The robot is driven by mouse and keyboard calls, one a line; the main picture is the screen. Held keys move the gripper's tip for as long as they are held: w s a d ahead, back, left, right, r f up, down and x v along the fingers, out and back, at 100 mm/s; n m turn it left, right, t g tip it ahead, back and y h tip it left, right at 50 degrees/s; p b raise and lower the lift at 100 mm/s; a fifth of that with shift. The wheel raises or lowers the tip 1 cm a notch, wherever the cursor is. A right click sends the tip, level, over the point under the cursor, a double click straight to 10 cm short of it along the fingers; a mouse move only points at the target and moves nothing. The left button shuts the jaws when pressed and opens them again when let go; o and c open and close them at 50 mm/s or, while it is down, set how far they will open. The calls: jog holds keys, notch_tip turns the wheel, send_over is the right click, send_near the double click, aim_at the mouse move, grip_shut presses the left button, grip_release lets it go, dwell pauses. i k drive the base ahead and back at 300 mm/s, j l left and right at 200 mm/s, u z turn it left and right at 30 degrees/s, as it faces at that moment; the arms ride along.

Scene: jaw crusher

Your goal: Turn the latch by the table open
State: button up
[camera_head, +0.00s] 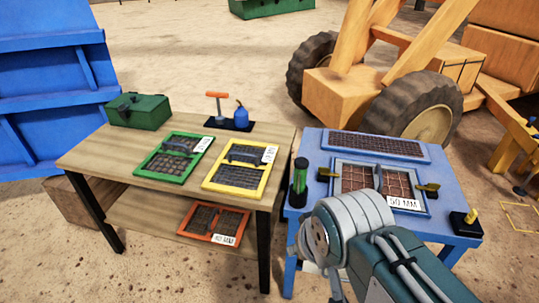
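A blue crusher table (455,205) stands right of the wooden table and holds a mesh screen (352,178) labelled 50 MM. A small dark and brass latch (326,174) sits at the screen's left edge, on the side by the wooden table. A second, similar latch (428,188) sits at the right edge. Whether either latch is turned over the frame is too small to tell. My grey-green arm reaches in from the lower right, in front of the blue table's near edge. My gripper is not visible, and nothing is seen touching either latch.
The wooden table (103,151) carries a green case (137,111), a green-framed screen (150,177) and a yellow-framed screen (210,187). An orange-framed screen (190,233) lies on its lower shelf. A green cylinder (299,176) stands near the left latch. A wheeled machine (345,95) stands behind.

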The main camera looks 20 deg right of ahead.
aim_at(325, 171)
jog(key=i+l+z, duration=0.15)
jog(key=i, duration=0.8)
